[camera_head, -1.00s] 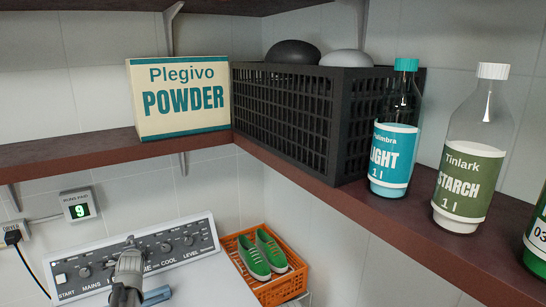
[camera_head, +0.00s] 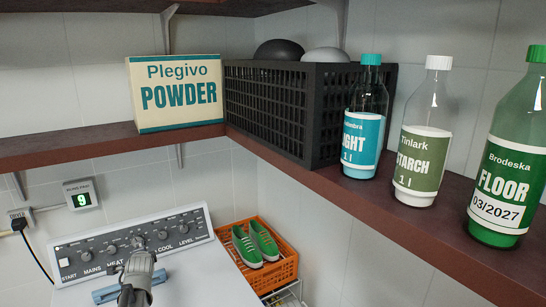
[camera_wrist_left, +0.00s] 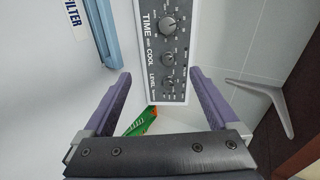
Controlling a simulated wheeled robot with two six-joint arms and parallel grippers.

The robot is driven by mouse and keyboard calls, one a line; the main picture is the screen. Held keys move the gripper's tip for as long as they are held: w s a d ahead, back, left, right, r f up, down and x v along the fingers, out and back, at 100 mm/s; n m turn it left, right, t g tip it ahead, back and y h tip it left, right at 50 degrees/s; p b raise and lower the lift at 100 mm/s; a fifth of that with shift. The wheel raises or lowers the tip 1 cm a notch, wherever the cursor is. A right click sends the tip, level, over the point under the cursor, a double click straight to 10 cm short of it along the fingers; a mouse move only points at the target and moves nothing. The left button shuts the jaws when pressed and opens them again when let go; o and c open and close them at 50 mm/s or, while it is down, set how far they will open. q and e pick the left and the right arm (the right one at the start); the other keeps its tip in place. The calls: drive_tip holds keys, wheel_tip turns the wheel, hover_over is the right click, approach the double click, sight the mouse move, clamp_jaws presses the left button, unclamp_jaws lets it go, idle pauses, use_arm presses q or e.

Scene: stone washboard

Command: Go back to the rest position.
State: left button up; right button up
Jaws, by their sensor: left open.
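My left arm's grey wrist (camera_head: 137,275) rises at the bottom left of the head view, in front of the machine's control panel (camera_head: 85,262). Its fingertips cannot be made out there. In the left wrist view my left gripper (camera_wrist_left: 160,73) is open, with two purple fingers apart and nothing between them. The control panel (camera_wrist_left: 168,50) with its knobs lies beyond the fingers. My right gripper is in neither view.
A blue handle (camera_head: 104,295) lies beside the wrist on the white machine top. An orange crate (camera_head: 283,272) holds green shoes (camera_head: 255,244). Above, a brown shelf (camera_head: 330,195) carries a powder box (camera_head: 176,92), a black basket (camera_head: 275,110) and several bottles, including a green one (camera_head: 506,150).

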use_arm(q)
drive_tip(key=s+d+f+n+g+h+b, duration=0.1)
drive_tip(key=s+d+f, duration=0.2)
drive_tip(key=d, duration=0.4)
drive_tip(key=s+d+f+n+g+h+b, duration=0.1)
drive_tip(key=s+d+f+g+b, duration=0.1)
drive_tip(key=s+d+f, duration=0.2)
drive_tip(key=s+d+f+n+g+h+b, duration=0.1)
drive_tip(key=s+d+f, duration=0.3)
drive_tip(key=d, duration=0.8)
drive_tip(key=shift+s+d+f+n+g+h+b, duration=0.1)
drive_tip(key=shift+s+f+n+g+h+b, duration=0.15)
drive_tip(key=shift+f, duration=0.35)
drive_tip(key=shift+d+f+n+g+h+b, duration=0.15)
drive_tip(key=shift+f+n+g+b, duration=0.15)
drive_tip(key=shift+f, duration=0.3)
drive_tip(key=s+d+f+n+g+b, duration=0.2)
drive_tip(key=s+d, duration=0.4)
drive_tip(key=s, duration=0.4)
drive_tip(key=s+d+f+n+g+b, duration=0.1)
drive_tip(key=s+d+f+g+b, duration=0.1)
drive_tip(key=s+d+f+g, duration=0.2)
drive_tip(key=s+d, duration=0.3)
drive_tip(key=s, duration=0.2)
drive_tip(key=shift+s+d+f+n+h, duration=0.25)
drive_tip(key=shift+s+f+n+h, duration=0.05)
drive_tip(key=shift+s+f+n, duration=0.1)
drive_tip(key=shift+w, duration=0.1)
